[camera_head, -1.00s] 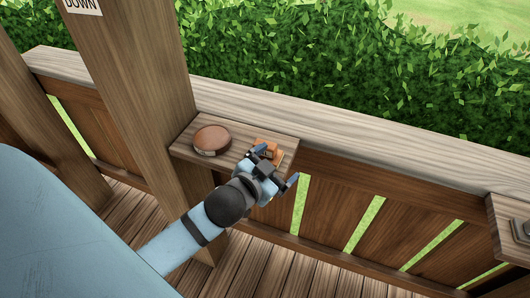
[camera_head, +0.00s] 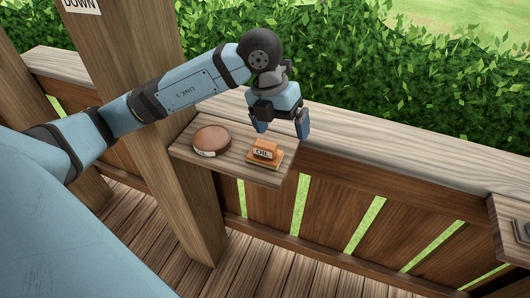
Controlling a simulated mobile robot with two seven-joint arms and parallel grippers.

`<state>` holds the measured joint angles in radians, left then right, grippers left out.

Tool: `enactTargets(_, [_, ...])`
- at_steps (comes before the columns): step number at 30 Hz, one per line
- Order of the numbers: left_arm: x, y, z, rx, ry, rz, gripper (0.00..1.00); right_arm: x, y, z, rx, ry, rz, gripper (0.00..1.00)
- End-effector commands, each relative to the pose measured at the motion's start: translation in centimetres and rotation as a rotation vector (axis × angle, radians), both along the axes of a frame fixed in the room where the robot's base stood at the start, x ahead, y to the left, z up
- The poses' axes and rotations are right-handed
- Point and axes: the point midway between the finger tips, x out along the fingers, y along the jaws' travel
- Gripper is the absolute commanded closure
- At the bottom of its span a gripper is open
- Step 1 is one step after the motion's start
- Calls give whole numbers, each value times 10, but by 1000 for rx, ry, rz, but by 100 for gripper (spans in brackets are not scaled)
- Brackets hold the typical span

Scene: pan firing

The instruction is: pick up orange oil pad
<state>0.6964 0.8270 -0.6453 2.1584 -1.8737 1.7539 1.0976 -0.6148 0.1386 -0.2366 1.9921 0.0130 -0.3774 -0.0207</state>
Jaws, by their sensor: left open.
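The orange oil pad (camera_head: 264,150) is a small block marked "OIL" resting on a flat orange-brown base (camera_head: 262,162), near the right end of a small wooden shelf (camera_head: 232,172). My left gripper (camera_head: 282,128) is open and points down, a little above and behind the pad. Its two blue fingers are apart, with nothing between them. I see no contact with the pad. My right gripper is not in view.
A round brown disc-shaped item (camera_head: 211,139) lies on the shelf left of the pad. A thick wooden post (camera_head: 150,90) stands just left of the shelf. The railing (camera_head: 380,150) runs behind, with a hedge beyond. Another shelf (camera_head: 508,215) is at the right edge.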

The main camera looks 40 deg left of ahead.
Motion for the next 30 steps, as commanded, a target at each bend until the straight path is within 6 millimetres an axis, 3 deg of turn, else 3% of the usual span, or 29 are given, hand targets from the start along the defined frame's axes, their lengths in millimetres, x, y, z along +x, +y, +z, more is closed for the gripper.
enactTargets(1, [6,19,6,93,-10,47,6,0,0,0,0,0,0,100])
enactTargets(3, [10,39,12,188,-16,102,6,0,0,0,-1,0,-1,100])
enactTargets(7, [13,56,13,270,-18,153,6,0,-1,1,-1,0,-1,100])
enactTargets(18, [20,59,-51,277,-15,157,6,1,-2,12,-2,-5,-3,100])
enactTargets(30, [24,60,-90,276,-14,155,6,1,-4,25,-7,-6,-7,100])
